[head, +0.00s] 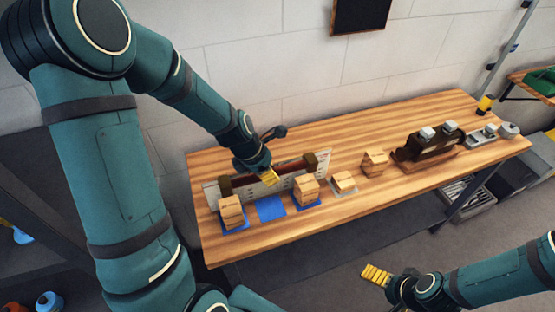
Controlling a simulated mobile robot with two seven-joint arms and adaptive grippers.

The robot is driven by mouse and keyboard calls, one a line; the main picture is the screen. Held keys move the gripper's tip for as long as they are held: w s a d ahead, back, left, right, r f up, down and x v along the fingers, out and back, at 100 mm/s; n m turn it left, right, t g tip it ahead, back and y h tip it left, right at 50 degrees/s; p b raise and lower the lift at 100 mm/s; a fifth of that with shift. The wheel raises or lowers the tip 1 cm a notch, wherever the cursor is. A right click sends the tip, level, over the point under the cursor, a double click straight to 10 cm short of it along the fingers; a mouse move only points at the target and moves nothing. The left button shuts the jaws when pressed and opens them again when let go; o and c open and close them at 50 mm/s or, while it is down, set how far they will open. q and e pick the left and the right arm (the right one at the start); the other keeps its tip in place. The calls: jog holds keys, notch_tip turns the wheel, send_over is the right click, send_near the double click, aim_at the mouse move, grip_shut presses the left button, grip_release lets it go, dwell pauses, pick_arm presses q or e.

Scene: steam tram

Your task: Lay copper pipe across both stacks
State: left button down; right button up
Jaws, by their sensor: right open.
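A reddish-brown bar, which looks like the copper pipe (245,181), lies along a rack with dark brown end blocks at the left part of the bench. One stack of wooden blocks (231,212) stands on a blue mat at the left. The other stack (306,190) stands on a blue mat to its right. My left gripper (269,178) has its yellow fingertips over the middle of the bar; whether they touch or grip it I cannot tell. My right gripper (377,275) is open and empty, low in front of the bench.
A bare blue mat (271,208) lies between the stacks. To the right are a single block (343,181) on a grey mat, another small stack (375,163), and a dark tram model (433,141). A yellow cup (485,104) stands far right. The front bench strip is clear.

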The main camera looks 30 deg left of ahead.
pick_arm(q)
jog(key=shift+s+f+b, duration=0.2)
jog(key=shift+f+b, duration=0.3)
jog(key=shift+b, duration=0.05)
jog(key=shift+w+f+b, duration=0.15)
jog(key=shift+f+b, duration=2.35)
jog(key=shift+f, duration=0.4)
jog(key=shift+c, duration=1.3)
grip_release()
jog(key=shift+r, duration=0.1)
jog(key=shift+a, duration=0.1)
jog(key=shift+c, duration=0.6)
jog(key=shift+w+r+p, duration=0.1)
jog(key=shift+r+p, duration=0.2)
jog(key=shift+c, duration=0.3)
jog(key=shift+r+p, duration=0.45)
jog(key=shift+r, duration=0.1)
